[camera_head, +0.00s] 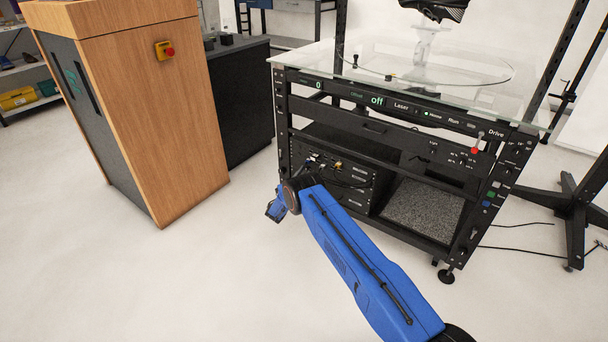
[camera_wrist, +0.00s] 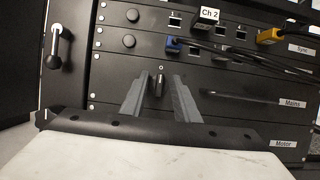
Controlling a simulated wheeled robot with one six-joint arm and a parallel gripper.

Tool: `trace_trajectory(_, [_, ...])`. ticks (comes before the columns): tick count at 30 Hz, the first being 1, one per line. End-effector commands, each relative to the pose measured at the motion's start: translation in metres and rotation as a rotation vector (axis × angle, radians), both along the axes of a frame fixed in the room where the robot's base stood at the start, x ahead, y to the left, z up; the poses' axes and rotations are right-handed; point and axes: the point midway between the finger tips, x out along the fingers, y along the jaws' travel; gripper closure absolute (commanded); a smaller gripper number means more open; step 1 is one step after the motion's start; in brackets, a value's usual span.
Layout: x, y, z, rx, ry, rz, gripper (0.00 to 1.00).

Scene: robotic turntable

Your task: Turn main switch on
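In the wrist view, a small black switch knob (camera_wrist: 159,86) sits on the black rack panel in the row with the "Mains" label (camera_wrist: 292,104). The knob stands upright, with a small round white mark above it. My gripper (camera_wrist: 161,80) is open, with its two grey fingers on either side of the knob. I cannot tell whether the fingertips touch the panel. In the head view, my blue arm reaches to the lower left of the rack (camera_head: 330,178); the gripper's fingers and the switch cannot be made out there.
Above the knob, a blue plug (camera_wrist: 173,45) and a yellow plug (camera_wrist: 270,37) have cables running right. A handle (camera_wrist: 54,48) is at left. The rack's upper display (camera_head: 377,100) reads "off". A wooden cabinet (camera_head: 150,110) stands left, with open floor before it.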

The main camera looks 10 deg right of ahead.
Motion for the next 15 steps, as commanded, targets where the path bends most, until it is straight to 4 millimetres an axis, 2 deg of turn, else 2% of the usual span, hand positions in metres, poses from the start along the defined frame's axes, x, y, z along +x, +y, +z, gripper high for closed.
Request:
trace_trajectory(4, [-0.0001,0.0001,0.0,0.0,0.0,0.0,0.72])
trace_trajectory(5, [-0.0001,0.0001,0.0,0.0,0.0,0.0,0.77])
trace_trajectory(8, [-0.0001,0.0001,-0.0001,0.0,0.0,0.0,1.0])
trace_trajectory(15, [-0.0003,0.0,-0.0003,0.003,-0.003,-0.001,1.0])
